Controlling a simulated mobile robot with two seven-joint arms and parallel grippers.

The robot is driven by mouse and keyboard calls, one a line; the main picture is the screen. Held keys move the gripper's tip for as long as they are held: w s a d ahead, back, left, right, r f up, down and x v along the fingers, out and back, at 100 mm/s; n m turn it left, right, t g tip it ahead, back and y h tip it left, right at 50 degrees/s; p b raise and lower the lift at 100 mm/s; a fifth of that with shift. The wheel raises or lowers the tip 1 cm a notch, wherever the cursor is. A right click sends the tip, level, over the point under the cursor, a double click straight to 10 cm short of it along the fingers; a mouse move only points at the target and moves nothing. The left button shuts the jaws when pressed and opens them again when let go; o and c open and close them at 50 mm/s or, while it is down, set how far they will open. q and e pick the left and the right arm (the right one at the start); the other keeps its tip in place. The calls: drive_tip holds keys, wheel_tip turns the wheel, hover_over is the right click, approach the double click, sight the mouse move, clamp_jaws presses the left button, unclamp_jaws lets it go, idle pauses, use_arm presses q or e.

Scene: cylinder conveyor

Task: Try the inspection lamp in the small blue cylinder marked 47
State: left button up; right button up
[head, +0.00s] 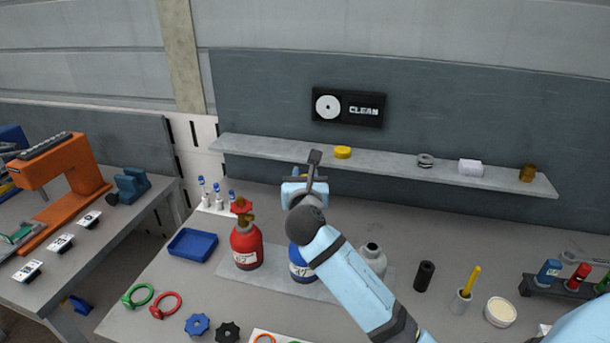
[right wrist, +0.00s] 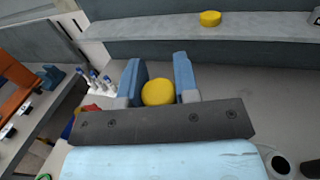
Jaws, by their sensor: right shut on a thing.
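A small blue cylinder (head: 301,262) with a white label stands on the grey mat in the head view, partly hidden behind my right arm. Its label number is too small to read surely. My right gripper (right wrist: 158,78) is above and behind it, shut on a round yellow-ended thing (right wrist: 158,92), of which only the end shows. I cannot tell from this end whether it is the inspection lamp. My left gripper is not in view.
A red cylinder (head: 246,246) and a grey one (head: 373,259) flank the blue one. A blue tray (head: 193,244) lies left. A shelf (head: 390,168) at the back bears a yellow disc (head: 342,152). A black cylinder (head: 424,275) stands right. Rings and knobs lie in front.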

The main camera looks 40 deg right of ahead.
drive_tip(key=shift+f+b, duration=0.9)
drive_tip(key=shift+f, duration=1.55)
idle(0.4)
